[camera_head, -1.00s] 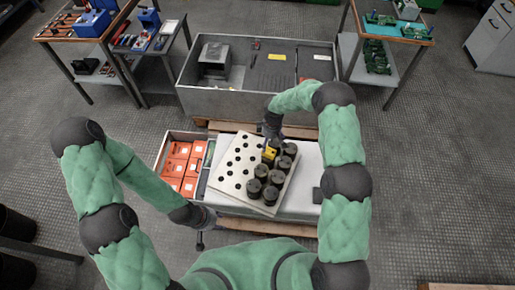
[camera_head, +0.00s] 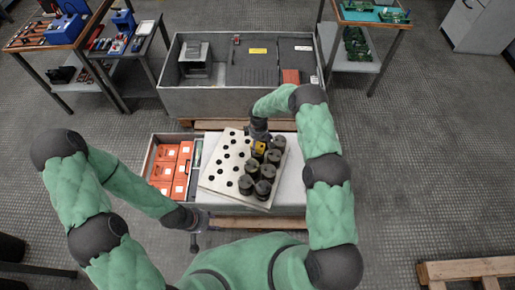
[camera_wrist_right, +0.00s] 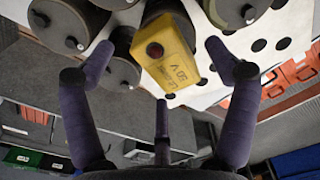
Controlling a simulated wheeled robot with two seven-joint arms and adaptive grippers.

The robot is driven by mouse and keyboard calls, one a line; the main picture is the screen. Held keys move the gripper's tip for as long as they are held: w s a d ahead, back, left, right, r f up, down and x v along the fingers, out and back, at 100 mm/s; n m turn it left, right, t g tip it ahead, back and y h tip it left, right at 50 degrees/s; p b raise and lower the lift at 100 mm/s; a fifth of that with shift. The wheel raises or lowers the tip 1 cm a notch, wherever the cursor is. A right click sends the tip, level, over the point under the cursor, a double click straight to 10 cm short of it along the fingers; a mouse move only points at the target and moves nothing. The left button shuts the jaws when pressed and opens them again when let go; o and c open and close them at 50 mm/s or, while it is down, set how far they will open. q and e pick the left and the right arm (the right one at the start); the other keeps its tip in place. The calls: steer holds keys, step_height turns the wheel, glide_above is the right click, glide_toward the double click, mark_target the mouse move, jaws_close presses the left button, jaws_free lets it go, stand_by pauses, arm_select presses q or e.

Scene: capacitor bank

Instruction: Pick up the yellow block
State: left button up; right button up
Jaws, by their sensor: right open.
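The yellow block (camera_head: 260,147) is at the far end of the dark cylinders on the white perforated board (camera_head: 222,170). In the right wrist view the yellow block (camera_wrist_right: 168,60) shows printed lettering and a dark red round spot, with a dark cylinder close behind it. My right gripper (camera_head: 259,137) is at the block, partly hiding it from the head. In the wrist view its fingers (camera_wrist_right: 160,65) are spread, with the block between them and visible gaps at both sides. My left gripper (camera_head: 196,236) hangs empty near the board's front left; its finger opening is too small to judge.
Several dark cylinders (camera_head: 264,171) crowd beside the block. An open drawer of orange boxes (camera_head: 165,170) lies left of the board. A large grey bin (camera_head: 230,103) stands behind. Side tables flank it, and a wooden pallet (camera_head: 470,268) lies at lower right.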

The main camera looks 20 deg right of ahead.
steer(key=shift+f, duration=0.95)
steer(key=c, duration=1.5)
steer(key=shift+w+r, duration=0.1)
steer(key=shift+r, duration=0.45)
step_height(320, 180, up, 3)
steer(key=shift+f+p, duration=0.2)
steer(key=shift+p, duration=0.45)
steer(key=s+r+p, duration=0.1)
steer(key=s+r, duration=0.3)
steer(key=s, duration=0.3)
steer(key=s+d+r+p, duration=0.1)
steer(key=s+r+p, duration=0.1)
steer(key=s+r, duration=0.3)
steer(key=shift+s+d+r, duration=0.25)
steer(key=shift+s+r, duration=0.05)
steer(key=shift+s, duration=0.7)
